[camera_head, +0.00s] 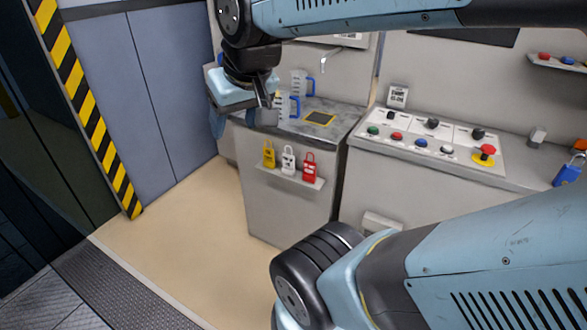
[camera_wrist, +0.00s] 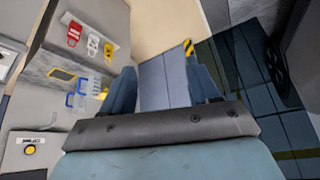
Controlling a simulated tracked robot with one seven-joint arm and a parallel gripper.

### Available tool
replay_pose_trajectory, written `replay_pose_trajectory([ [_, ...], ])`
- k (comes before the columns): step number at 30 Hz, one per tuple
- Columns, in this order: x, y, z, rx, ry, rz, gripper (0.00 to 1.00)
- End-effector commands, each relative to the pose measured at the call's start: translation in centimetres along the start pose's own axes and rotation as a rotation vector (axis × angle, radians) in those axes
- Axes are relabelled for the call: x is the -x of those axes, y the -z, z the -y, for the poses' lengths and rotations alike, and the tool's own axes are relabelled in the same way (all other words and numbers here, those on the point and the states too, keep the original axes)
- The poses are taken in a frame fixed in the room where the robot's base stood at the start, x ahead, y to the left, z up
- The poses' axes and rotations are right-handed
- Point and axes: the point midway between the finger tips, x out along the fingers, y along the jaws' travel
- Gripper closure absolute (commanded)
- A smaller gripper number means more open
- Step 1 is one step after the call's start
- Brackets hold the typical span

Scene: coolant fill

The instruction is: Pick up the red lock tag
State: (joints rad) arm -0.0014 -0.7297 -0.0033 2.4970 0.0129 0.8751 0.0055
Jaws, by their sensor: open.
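The red lock tag (camera_head: 309,168) is the rightmost of three tags on a small shelf (camera_head: 283,176) on the front of a grey cabinet. A white tag (camera_head: 288,160) is in the middle and a yellow tag (camera_head: 268,155) at the left. In the wrist view the red lock tag (camera_wrist: 73,34) shows at the upper left, outside the space between my fingers. My gripper (camera_head: 240,118) is open and empty, above and to the left of the tags. Its two fingers stand apart in the wrist view (camera_wrist: 163,86).
Measuring jugs with blue handles (camera_head: 288,106) stand on the cabinet top near my gripper, beside a yellow-edged dark square (camera_head: 319,118). A button panel (camera_head: 430,141) is to the right. A blue padlock (camera_head: 569,171) is at the far right. The floor (camera_head: 190,225) before the cabinet is clear.

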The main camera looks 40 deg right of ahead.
Motion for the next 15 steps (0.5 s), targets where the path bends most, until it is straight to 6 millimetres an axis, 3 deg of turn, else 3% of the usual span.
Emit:
replay_pose_trajectory([
  [9,-6.1,6.2,0.4,-0.159,0.075,-0.045,0.11],
  [15,-11.1,10.0,0.1,-0.299,0.096,-0.088,0.11],
])
